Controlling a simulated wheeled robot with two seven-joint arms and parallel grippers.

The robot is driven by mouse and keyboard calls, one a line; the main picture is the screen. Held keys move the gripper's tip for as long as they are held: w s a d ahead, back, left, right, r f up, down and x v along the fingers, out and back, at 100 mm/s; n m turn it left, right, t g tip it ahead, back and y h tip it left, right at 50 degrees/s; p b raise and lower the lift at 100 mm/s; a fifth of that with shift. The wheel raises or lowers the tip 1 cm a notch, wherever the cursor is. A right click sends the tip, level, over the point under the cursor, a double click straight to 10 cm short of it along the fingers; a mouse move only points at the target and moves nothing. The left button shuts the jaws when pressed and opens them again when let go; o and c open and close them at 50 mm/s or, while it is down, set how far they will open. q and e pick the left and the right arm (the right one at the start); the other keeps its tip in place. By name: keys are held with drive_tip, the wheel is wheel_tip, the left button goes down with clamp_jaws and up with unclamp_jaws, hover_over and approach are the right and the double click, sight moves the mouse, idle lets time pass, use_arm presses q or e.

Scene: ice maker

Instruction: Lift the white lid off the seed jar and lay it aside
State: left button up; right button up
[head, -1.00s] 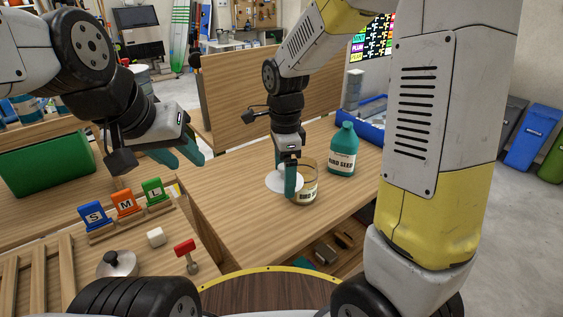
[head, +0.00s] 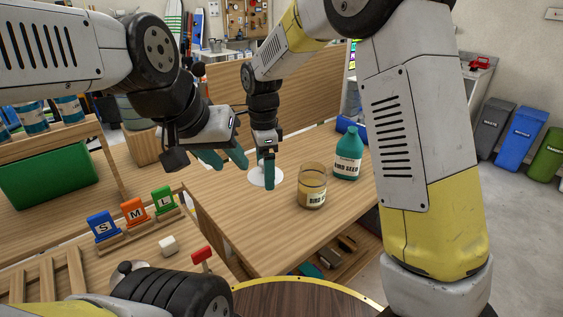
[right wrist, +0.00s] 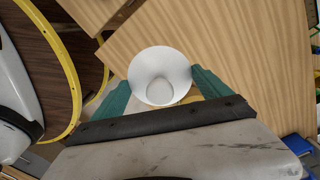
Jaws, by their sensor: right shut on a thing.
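The seed jar (head: 312,187), amber glass with a "BIRD SEED" label, stands upright and open-topped on the wooden table. The white lid (head: 255,179) is to its left, clear of the jar; it also shows in the right wrist view (right wrist: 160,72) as a round white disc between the fingers. My right gripper (head: 267,180) is shut on the lid and points down. I cannot tell whether the lid touches the table. My left gripper (head: 228,160) is open and empty, left of the right gripper and above the table.
A teal bird seed bottle (head: 348,155) stands behind and right of the jar. Table in front of the lid is clear.

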drive_tip(key=shift+f, duration=0.1)
approach(268, 224)
wheel_tip(268, 224, down, 6)
drive_tip(key=shift+a+r, duration=0.1)
drive_tip(key=shift+r, duration=0.15)
idle(0.8)
drive_tip(key=shift+f, duration=0.6)
idle(0.4)
drive_tip(key=o, duration=1.3)
drive_tip(key=shift+o, duration=0.2)
wheel_tip(268, 224, up, 8)
drive_tip(key=shift+f, duration=0.1)
